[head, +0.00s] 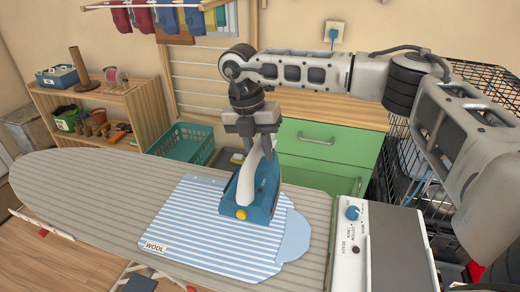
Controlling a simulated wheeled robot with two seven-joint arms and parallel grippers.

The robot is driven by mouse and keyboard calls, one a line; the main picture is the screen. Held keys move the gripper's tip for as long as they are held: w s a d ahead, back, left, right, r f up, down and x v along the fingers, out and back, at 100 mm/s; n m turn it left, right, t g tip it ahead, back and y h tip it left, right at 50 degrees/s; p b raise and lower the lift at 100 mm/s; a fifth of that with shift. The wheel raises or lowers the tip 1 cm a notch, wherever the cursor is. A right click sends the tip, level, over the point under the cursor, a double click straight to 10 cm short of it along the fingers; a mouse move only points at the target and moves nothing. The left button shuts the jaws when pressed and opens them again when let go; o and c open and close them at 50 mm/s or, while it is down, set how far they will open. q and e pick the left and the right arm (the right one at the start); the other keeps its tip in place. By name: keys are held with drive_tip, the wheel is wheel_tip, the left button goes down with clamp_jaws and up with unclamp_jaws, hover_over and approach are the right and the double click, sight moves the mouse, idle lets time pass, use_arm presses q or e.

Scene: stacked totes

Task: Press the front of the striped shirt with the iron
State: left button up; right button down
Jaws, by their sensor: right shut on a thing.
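The striped shirt (185,236), blue and white, lies flat on the ironing board (95,175). A tag reading "WOOL" (155,246) is at its lower left edge. My right gripper (254,135) is shut on the iron's white handle from above. The fingertips are partly hidden by the handle. My left gripper is not in view.
A control box (385,245) with a blue dial stands at the board's right end. Behind are a green drawer cabinet (318,150), a teal basket (183,146) and a wooden shelf (145,105). A black wire rack (485,85) is at right. The board's left part is clear.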

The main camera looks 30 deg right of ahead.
drive_tip(key=shift+r, duration=0.15)
drive_tip(key=shift+s+a+r, duration=0.2)
drive_tip(key=shift+s, duration=0.05)
drive_tip(key=s+p, duration=0.1)
drive_tip(key=s+a+r, duration=0.1)
drive_tip(key=s+a+r+p, duration=0.1)
drive_tip(key=s, duration=0.1)
drive_tip(key=shift+a+r+p, duration=0.1)
drive_tip(key=shift+r+p, duration=0.05)
drive_tip(key=shift+p, duration=0.2)
drive_tip(key=s+a+r, duration=0.3)
drive_tip(key=s, duration=0.3)
drive_tip(key=shift+s+a, duration=0.15)
drive_tip(key=shift+a, duration=0.05)
idle(0.5)
